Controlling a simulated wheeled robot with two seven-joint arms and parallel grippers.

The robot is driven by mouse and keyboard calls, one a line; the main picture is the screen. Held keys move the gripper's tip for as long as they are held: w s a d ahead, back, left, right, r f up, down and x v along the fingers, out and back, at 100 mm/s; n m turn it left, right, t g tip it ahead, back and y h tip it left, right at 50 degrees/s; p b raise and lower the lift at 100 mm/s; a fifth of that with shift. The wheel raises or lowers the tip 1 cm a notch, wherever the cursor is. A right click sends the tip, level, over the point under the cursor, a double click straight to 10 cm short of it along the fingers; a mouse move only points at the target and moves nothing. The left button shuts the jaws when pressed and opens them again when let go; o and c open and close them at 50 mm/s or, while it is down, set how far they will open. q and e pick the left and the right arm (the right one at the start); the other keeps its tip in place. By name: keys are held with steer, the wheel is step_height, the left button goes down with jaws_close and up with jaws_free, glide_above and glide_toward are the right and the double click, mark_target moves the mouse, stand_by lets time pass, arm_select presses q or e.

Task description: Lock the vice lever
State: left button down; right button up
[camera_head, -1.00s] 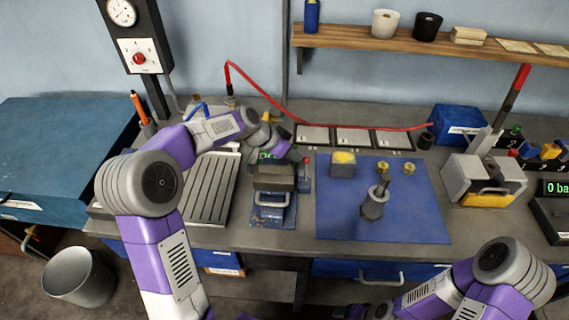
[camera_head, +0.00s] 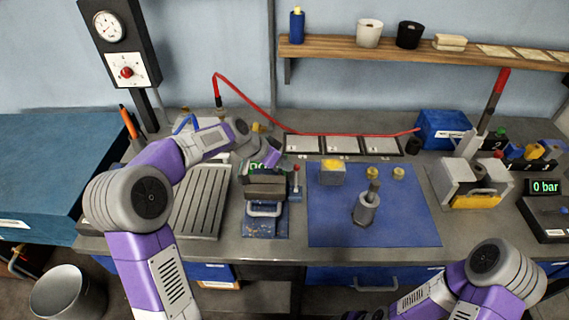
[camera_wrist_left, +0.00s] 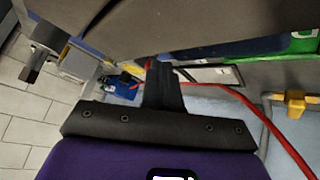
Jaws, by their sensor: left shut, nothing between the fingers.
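The grey vice (camera_head: 266,188) stands on a blue base plate on the bench, left of the blue mat. Its lever (camera_head: 296,180), with a red knob, stands about upright at the vice's right side. My left gripper (camera_head: 258,163) is just behind the vice's top, left of the lever and apart from it; its own wrist partly hides it. In the left wrist view its dark fingers (camera_wrist_left: 163,88) are together with nothing between them. The lever cannot be made out there. Only a dark bit of my right gripper (camera_head: 368,315) shows at the bottom edge.
The blue mat (camera_head: 420,225) holds a grey cylindrical fitting (camera_head: 366,208), a yellow-topped block (camera_head: 332,172) and small brass parts. A red hose (camera_head: 300,130) runs behind the vice. A slotted plate (camera_head: 200,200) lies left of it. The bench front is clear.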

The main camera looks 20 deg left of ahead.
arm_select(q)
steer(key=shift+r, duration=0.15)
steer(key=shift+r+p, duration=0.45)
steer(key=shift+r, duration=0.25)
steer(key=shift+w+a+f, duration=0.1)
steer(key=shift+a, duration=0.25)
steer(key=s+a+r+p, duration=0.1)
steer(key=a+r, duration=0.6)
steer(key=a, duration=0.1)
steer(key=shift+a+r, duration=0.35)
